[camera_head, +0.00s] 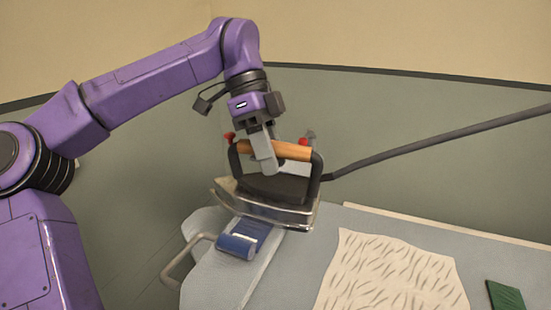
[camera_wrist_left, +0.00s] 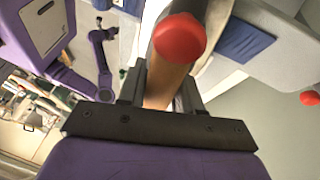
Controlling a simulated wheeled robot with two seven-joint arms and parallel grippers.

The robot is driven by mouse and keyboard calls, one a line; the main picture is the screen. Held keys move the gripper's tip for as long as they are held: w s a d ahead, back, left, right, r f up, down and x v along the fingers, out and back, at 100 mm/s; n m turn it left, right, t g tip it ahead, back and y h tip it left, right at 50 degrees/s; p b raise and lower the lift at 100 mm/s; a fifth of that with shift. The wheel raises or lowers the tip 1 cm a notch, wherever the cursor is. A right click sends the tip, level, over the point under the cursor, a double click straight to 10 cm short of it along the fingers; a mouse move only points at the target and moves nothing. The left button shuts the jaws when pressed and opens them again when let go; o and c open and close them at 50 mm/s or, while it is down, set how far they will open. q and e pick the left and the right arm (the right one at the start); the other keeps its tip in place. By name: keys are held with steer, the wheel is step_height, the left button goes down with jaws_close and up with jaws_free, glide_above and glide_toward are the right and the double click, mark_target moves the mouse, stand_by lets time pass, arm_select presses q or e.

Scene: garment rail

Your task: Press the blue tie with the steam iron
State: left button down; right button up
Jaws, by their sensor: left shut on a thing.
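The steam iron (camera_head: 275,188) has a dark body, a shiny metal lower part, black uprights and an orange-brown handle. My left gripper (camera_head: 263,155) is shut on the handle from above. The handle (camera_wrist_left: 160,95) shows between its fingers in the left wrist view, with a red knob (camera_wrist_left: 180,38) at its near end. The blue tie (camera_head: 242,240) lies at the narrow left end of the grey board; its far part is hidden by the iron. The iron is over or just beyond the tie; whether it touches is unclear. A blue cloth, probably the tie, shows in the wrist view (camera_wrist_left: 240,40).
The grey ironing board (camera_head: 300,262) extends to the right. A cream patterned cloth (camera_head: 392,275) and a green folded piece (camera_head: 505,295) lie on it. A dark hose (camera_head: 430,145) runs from the iron to the upper right. A metal loop (camera_head: 178,262) juts out at the board's left end.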

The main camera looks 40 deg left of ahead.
arm_select(q)
steer(key=shift+s+d, duration=0.1)
steer(key=shift+s, duration=0.2)
steer(key=shift+s+d+f+b, duration=0.1)
steer(key=shift+s+b, duration=0.35)
steer(key=shift+b, duration=0.1)
steer(key=shift+s+d+f+b, duration=0.1)
steer(key=shift+s+b, duration=0.35)
steer(key=shift+b, duration=0.05)
steer(key=shift+s+d+r+b, duration=0.1)
steer(key=shift+s+d+b, duration=0.1)
steer(key=shift+s+b, duration=0.55)
steer(key=shift+r+p, duration=0.1)
steer(key=shift+p, duration=0.2)
